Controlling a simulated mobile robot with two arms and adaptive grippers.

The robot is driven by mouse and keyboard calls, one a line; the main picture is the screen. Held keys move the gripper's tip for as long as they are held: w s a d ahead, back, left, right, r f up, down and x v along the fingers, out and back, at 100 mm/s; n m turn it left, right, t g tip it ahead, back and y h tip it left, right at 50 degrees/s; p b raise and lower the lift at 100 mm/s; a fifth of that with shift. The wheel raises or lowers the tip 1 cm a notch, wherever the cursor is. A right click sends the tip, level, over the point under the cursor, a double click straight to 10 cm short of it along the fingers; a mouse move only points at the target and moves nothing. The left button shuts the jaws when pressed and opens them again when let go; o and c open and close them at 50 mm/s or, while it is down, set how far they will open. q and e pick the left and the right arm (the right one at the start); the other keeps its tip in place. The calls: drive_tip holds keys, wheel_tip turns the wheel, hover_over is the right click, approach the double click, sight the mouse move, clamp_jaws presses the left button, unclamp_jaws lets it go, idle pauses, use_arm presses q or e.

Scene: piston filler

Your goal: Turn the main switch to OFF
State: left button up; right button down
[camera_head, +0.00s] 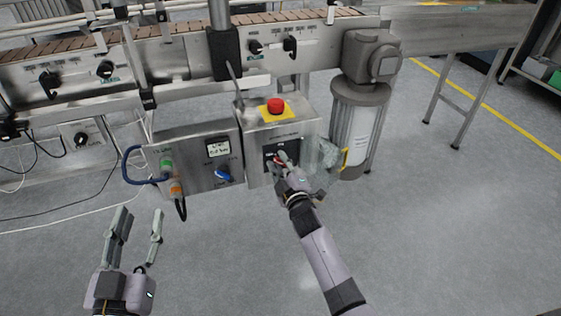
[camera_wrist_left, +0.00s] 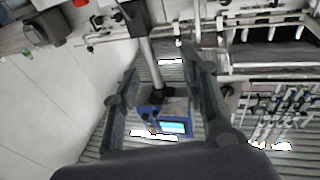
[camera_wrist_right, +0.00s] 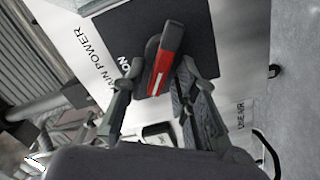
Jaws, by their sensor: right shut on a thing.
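The main switch has a red handle (camera_wrist_right: 168,62) with a white line, on a black plate (camera_wrist_right: 203,33) marked ON beside MAIN POWER lettering. In the right wrist view the handle slants up and slightly right; the ON mark is left of it. No OFF mark shows. My right gripper (camera_wrist_right: 160,78) is shut on the handle, one finger on each side. In the head view my right gripper (camera_head: 281,163) covers most of the switch on the front of the steel box (camera_head: 255,142). My left gripper (camera_head: 140,212) is open and empty over the floor at lower left.
A red emergency button on a yellow plate (camera_head: 276,109) tops the switch box. Left of it stands a panel with a meter (camera_head: 218,147), a blue knob (camera_head: 223,173) and a cable connector (camera_head: 174,187). A cylinder (camera_head: 357,128) stands to the right. The conveyor (camera_head: 180,65) runs behind.

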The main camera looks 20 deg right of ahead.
drive_tip(key=shift+d+f+n, duration=0.2)
drive_tip(key=shift+n, duration=0.7)
drive_tip(key=shift+f+n+b, duration=0.1)
drive_tip(key=shift+n+b, duration=0.25)
drive_tip(key=shift+n, duration=0.45)
use_arm(q)
wheel_tip(320, 180, up, 6)
drive_tip(key=s+t+h, duration=0.1)
drive_tip(key=s+t, duration=0.1)
drive_tip(key=t, duration=0.1)
drive_tip(key=shift+d+t+b, duration=0.2)
drive_tip(key=shift+t+b, duration=0.15)
drive_tip(key=shift+t, duration=0.05)
use_arm(e)
drive_tip(key=shift+f+n, duration=0.1)
drive_tip(key=shift+n, duration=1.5)
use_arm(q)
drive_tip(key=shift+r, duration=0.1)
use_arm(e)
drive_tip(key=c, duration=1.5)
unclamp_jaws()
drive_tip(key=shift+o, duration=1.4)
use_arm(q)
drive_tip(key=shift+d, duration=0.1)
use_arm(e)
drive_tip(key=shift+a, duration=0.15)
